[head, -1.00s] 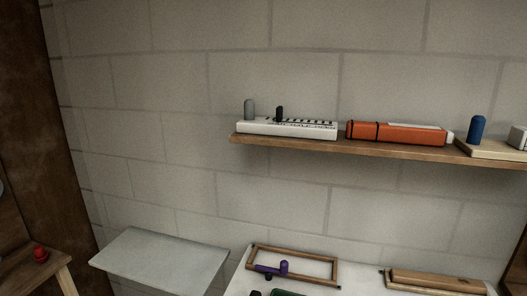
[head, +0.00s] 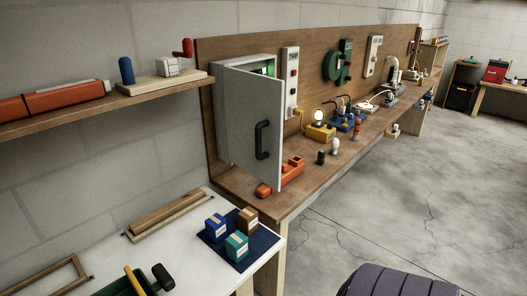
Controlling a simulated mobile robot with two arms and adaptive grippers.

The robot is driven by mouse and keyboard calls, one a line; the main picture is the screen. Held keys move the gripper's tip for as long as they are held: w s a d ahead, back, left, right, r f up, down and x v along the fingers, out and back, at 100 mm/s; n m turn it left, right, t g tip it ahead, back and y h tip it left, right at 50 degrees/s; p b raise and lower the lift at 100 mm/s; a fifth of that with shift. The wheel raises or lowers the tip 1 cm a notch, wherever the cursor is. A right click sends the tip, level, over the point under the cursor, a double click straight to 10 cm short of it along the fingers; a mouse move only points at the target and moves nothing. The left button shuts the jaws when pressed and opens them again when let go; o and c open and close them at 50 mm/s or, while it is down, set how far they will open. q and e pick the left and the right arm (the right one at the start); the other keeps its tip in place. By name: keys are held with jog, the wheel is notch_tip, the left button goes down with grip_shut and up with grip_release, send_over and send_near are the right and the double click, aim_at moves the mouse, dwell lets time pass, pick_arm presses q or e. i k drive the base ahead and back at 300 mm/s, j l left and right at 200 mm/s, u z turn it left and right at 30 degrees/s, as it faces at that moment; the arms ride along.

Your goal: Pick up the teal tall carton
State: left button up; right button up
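The teal tall carton (head: 236,246) stands on a dark blue mat (head: 239,262) near the right end of a white table. A blue carton (head: 215,228) stands to its left and a little behind. A brown carton (head: 246,220) stands behind it to the right. All three look upright and apart from grippers. Neither of my grippers shows in the head view.
A wall shelf (head: 165,98) hangs above. A workbench (head: 305,193) with a grey cabinet (head: 245,125) stands beyond. Open floor (head: 400,190) lies right, with a purple padded object (head: 398,281) in front.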

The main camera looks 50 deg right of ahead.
aim_at(236, 245)
jog(key=z, duration=1.45)
